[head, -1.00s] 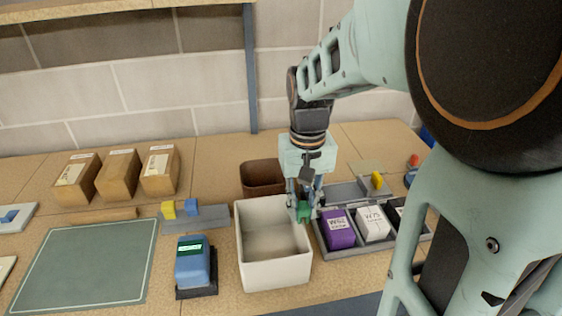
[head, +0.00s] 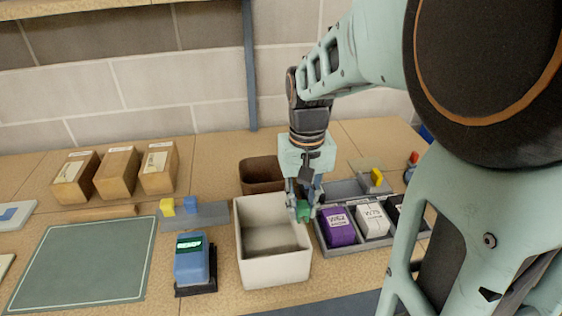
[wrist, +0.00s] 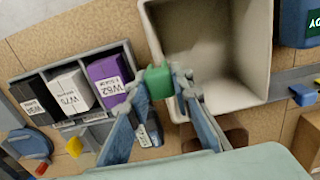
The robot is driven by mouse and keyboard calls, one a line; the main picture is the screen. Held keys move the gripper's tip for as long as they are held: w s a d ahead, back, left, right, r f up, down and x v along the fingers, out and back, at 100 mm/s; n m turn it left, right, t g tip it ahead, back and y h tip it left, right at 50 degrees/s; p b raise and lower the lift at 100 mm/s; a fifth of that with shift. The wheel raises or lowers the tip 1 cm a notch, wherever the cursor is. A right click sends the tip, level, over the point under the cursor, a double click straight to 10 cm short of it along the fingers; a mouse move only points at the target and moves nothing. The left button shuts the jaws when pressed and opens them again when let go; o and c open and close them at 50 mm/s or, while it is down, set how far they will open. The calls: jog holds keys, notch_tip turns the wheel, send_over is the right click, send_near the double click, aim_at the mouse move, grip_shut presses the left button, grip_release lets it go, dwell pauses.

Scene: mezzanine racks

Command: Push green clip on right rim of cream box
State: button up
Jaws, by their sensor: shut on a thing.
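The cream box (head: 273,268) stands open and empty on the bench in the middle of the head view; the wrist view also shows its wall (wrist: 254,60). My gripper (head: 303,208) points down at the box's right rim and is shut on the green clip (head: 302,212). In the wrist view the green clip (wrist: 158,82) sits between both fingertips (wrist: 160,88), over the rim. I cannot tell whether the clip is seated on the rim or just touching it.
A grey divided tray (head: 360,244) with a purple box (head: 338,228) and a white box (head: 373,222) stands close on the right. A brown bin (head: 262,174) is behind the cream box. A blue device (head: 192,262) stands to the left.

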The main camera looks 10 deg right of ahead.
jog(key=shift+f+b, duration=0.55)
jog(key=shift+f, duration=0.35)
dwell(0.3)
jog(key=o, duration=0.9)
jog(key=o, duration=0.3)
jog(key=shift+r, duration=0.1)
jog(key=shift+r+p, duration=3)
jog(key=shift+r, duration=0.5)
